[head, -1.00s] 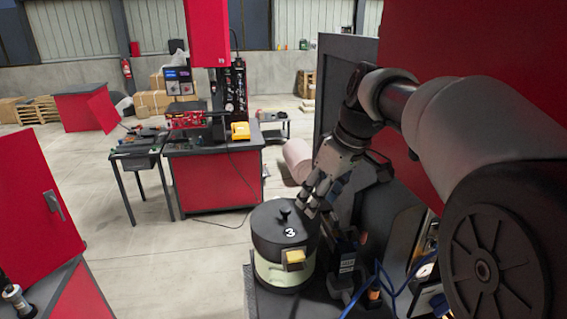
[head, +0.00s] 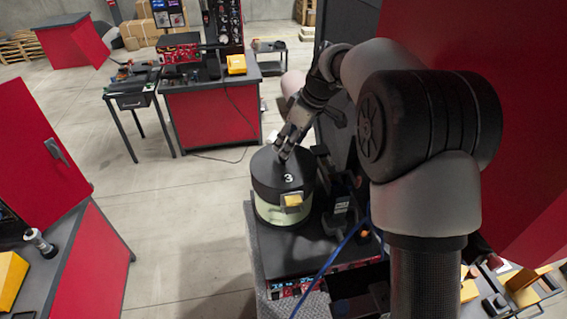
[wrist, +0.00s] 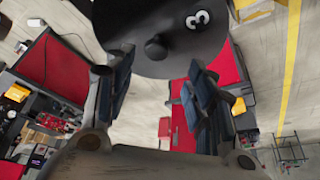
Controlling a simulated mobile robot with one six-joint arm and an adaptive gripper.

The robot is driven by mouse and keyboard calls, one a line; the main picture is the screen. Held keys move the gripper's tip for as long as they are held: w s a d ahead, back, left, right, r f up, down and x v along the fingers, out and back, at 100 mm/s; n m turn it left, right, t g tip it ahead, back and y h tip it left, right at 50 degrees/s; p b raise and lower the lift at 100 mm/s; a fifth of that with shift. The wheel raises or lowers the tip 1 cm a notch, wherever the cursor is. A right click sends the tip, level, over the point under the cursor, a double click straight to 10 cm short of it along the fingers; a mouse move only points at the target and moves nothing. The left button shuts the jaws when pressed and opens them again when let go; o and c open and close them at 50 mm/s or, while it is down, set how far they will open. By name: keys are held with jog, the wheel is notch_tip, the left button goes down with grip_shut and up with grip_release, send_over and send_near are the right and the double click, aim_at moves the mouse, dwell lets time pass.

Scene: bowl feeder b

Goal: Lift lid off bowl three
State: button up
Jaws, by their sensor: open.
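Bowl three (head: 272,213) is a pale round bowl with a yellow block on its front. It stands on a dark machine top in the head view. Its black lid (head: 267,178), marked with a white 3, sits on it. My gripper (head: 284,156) is at the lid's top, and its fingers hide the lid's knob there. In the wrist view the lid (wrist: 180,50) and its dark round knob (wrist: 156,47) lie just ahead of my open gripper (wrist: 160,80). The knob is in line with the gap between the fingers. I cannot tell whether they touch it.
A dark upright panel (head: 352,130) and a red cabinet (head: 440,50) stand close on the right. A blue cable (head: 330,268) runs in front of the bowl. A red bench (head: 211,118) stands behind. The floor left of the bowl is clear.

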aim_at(284, 160)
jog(key=x, duration=0.2)
jog(key=p+x, duration=0.1)
jog(key=x, duration=0.2)
jog(key=shift+w+d+f, duration=0.15)
jog(key=shift+w+f, duration=0.2)
jog(key=shift+f, duration=0.1)
jog(key=shift+s, duration=0.1)
jog(key=shift+c, duration=0.4)
grip_shut()
jog(key=shift+r, duration=0.1)
